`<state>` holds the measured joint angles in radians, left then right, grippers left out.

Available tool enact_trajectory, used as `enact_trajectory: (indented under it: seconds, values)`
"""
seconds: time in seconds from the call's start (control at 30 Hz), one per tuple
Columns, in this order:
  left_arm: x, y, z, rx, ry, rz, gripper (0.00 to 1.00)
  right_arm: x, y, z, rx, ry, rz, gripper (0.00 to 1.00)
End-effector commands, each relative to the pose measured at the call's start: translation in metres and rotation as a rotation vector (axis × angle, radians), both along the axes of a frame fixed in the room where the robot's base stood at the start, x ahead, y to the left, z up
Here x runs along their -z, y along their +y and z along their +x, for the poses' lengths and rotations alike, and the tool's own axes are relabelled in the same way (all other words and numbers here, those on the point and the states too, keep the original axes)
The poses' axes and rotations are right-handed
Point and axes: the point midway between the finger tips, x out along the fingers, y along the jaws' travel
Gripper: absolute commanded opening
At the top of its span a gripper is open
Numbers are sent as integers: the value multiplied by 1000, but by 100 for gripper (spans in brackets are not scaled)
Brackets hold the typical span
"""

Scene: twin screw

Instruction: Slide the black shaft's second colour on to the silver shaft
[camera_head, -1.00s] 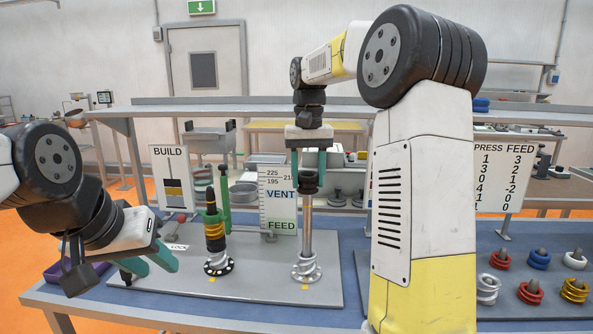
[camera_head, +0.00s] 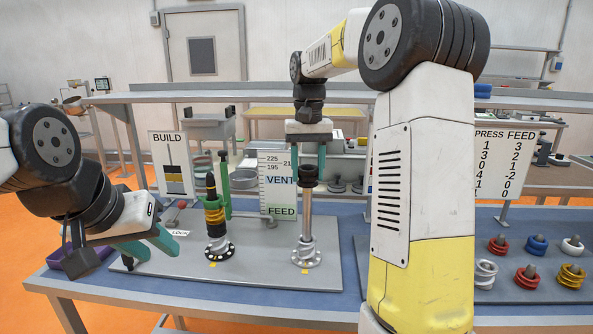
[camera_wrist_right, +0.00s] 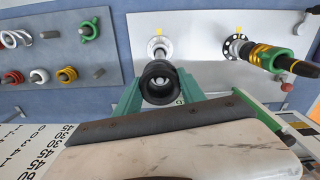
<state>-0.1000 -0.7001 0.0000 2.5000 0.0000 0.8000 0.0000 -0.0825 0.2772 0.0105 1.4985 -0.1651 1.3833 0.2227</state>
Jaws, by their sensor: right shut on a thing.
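The black shaft (camera_head: 211,185) stands upright on the grey board, with yellow and dark coils (camera_head: 214,217) above a silver coil. It also shows in the right wrist view (camera_wrist_right: 284,64). A black ring (camera_head: 308,184) is at the silver shaft's top. My right gripper (camera_head: 307,172) is shut on this black ring, seen between its green fingers in the right wrist view (camera_wrist_right: 160,83). My left gripper (camera_head: 148,248) is open and empty, left of the black shaft.
The BUILD card (camera_head: 171,160) and a VENT/FEED gauge card (camera_head: 277,190) stand behind the shafts. A pegboard with coloured coils (camera_head: 536,243) lies at right. A purple tray (camera_head: 78,262) is at far left. The board's front strip (camera_head: 250,283) is clear.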

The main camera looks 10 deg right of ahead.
Motion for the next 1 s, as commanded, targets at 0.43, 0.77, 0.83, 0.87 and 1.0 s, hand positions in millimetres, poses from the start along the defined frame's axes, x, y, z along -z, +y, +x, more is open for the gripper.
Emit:
enact_trajectory:
  seconds: [0.43, 0.77, 0.83, 0.87, 1.0]
  values:
    - [0, 0, 0, 0, 0, 0, 36, 15, 0, 0, 0, 0, 0, 0]
    - [0, 0, 0, 0, 0, 0, 36, 31, 0, 0, 0, 0, 0, 0]
    - [0, 0, 0, 0, 0, 0, 36, 35, 0, 0, 0, 0, 0, 0]
    - [0, 0, 0, 0, 0, 0, 36, 36, 0, 0, 0, -1, 0, 0]
    - [0, 0, 0, 0, 0, 0, 36, 43, 0, 0, 0, 0, 0, 0]
